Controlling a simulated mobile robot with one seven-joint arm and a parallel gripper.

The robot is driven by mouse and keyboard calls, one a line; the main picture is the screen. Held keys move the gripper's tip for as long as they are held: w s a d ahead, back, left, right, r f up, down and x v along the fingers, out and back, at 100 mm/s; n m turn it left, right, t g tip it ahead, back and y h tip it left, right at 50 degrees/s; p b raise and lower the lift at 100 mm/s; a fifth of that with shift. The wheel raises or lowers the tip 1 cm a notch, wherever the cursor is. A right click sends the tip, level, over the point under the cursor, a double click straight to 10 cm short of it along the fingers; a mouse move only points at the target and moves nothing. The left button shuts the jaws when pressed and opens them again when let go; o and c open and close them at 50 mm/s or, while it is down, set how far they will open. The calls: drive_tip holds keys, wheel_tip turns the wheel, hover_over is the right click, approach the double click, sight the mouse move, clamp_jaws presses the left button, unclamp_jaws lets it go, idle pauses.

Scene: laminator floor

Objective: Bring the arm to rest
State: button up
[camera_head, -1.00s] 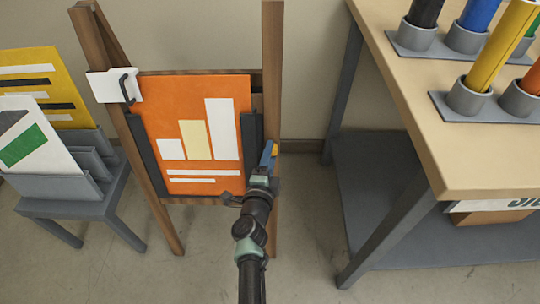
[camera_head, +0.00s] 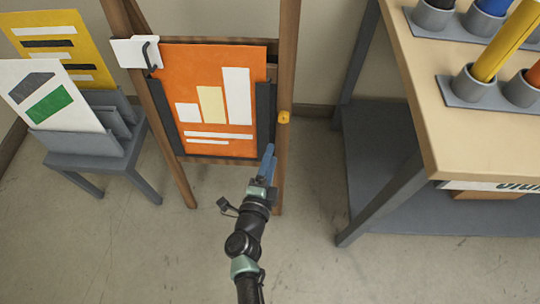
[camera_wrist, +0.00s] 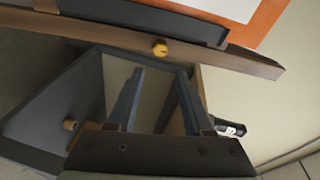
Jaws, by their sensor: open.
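My gripper (camera_head: 268,160) is in front of the lower right side of a wooden easel (camera_head: 288,60), with its blue fingers pointing up in the head view. In the wrist view my gripper (camera_wrist: 160,92) has two blue fingers spread apart with nothing between them. A yellow knob (camera_head: 283,117) sits on the easel's right leg, just beyond the fingertips. The knob also shows in the wrist view (camera_wrist: 160,48), apart from the fingers. An orange poster (camera_head: 205,75) with white and yellow bars stands on the easel between dark side strips.
A white clip (camera_head: 134,53) is at the poster's upper left corner. A grey rack (camera_head: 95,148) with yellow and white posters stands at left. At right, a workbench (camera_head: 440,100) holds coloured rolls in grey cups. Floor (camera_head: 330,270) is clear between easel and bench.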

drive_tip(key=shift+s, duration=0.2)
idle(0.4)
drive_tip(key=w+a+r+n+t+y, duration=0.2)
drive_tip(key=r+n, duration=0.1)
drive_tip(key=r, duration=1)
drive_tip(key=w+a+r+n+t+y, duration=0.2)
drive_tip(key=w+r+n, duration=0.15)
drive_tip(key=r, duration=0.85)
drive_tip(key=w+a+r+n+t+y, duration=0.1)
drive_tip(key=a+r+n+t+y, duration=0.2)
drive_tip(key=r, duration=1)
drive_tip(key=s+d+r+n+t+h, duration=0.1)
drive_tip(key=s+d+r+n+h, duration=0.15)
drive_tip(key=s+r, duration=0.55)
drive_tip(key=s+d+r+n+t+h+p, duration=0.1)
drive_tip(key=s+d+r+n+t, duration=0.2)
drive_tip(key=r, duration=0.9)
drive_tip(key=s+d+r+n+h, duration=0.1)
drive_tip(key=s+d+r+n, duration=0.2)
drive_tip(key=s+d+r, duration=0.5)
drive_tip(key=a+r+p, duration=0.2)
drive_tip(key=r+p, duration=0.9)
drive_tip(key=r, duration=0.1)
drive_tip(key=w+a+r+p, duration=0.1)
drive_tip(key=a+r+p, duration=0.1)
drive_tip(key=r+p, duration=0.9)
drive_tip(key=shift+w+r+p, duration=0.3)
drive_tip(key=shift+r+p, duration=0.05)
drive_tip(key=shift+r, duration=0.25)
